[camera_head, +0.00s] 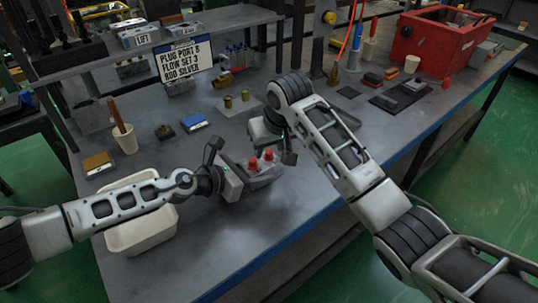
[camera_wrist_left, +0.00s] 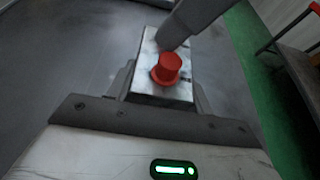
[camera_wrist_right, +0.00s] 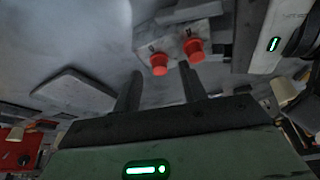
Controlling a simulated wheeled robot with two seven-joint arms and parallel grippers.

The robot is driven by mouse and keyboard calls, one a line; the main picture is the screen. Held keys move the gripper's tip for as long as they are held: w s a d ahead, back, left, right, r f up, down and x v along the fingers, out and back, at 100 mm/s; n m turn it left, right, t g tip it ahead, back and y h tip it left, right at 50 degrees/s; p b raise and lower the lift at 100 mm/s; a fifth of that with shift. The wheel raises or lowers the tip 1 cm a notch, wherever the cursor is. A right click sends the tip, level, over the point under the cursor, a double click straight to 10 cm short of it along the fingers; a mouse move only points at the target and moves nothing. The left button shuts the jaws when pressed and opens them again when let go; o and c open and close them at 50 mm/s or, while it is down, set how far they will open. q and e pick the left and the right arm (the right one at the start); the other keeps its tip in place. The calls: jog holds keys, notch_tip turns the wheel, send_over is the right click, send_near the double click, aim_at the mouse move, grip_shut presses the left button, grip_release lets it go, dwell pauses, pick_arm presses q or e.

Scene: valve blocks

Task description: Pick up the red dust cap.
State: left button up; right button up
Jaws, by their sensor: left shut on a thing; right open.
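Two red dust caps (camera_head: 253,164) (camera_head: 268,155) stand on a grey metal valve block (camera_head: 267,175) above the bench. My left gripper (camera_head: 246,180) is shut on this block. The left wrist view shows one red cap (camera_wrist_left: 167,67) on the block (camera_wrist_left: 160,95), with a dark finger partly covering the area behind it. My right gripper (camera_head: 270,130) is open and empty, close above the block. In the right wrist view both caps (camera_wrist_right: 159,63) (camera_wrist_right: 194,49) show beyond its open fingers (camera_wrist_right: 160,80); the left cap appears between the fingertips. I cannot tell the exact gap.
A cream tray (camera_head: 140,235) lies under my left arm. A sign (camera_head: 184,61) reads "PLUG PORT B, FLOW SET 3, ROD SILVER". A cup with a wooden handle (camera_head: 125,140), small blocks and a red toolbox (camera_head: 435,42) stand farther back. The bench's blue front edge (camera_head: 270,255) is near.

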aim_at(270, 153)
jog(key=shift+w+a+f, duration=0.1)
jog(key=shift+w+f, duration=0.1)
jog(key=shift+f, duration=0.4)
grip_shut()
pick_arm(q)
jog(key=o, duration=1.5)
jog(key=shift+c, duration=0.2)
pick_arm(e)
notch_tip(270, 153, up, 10)
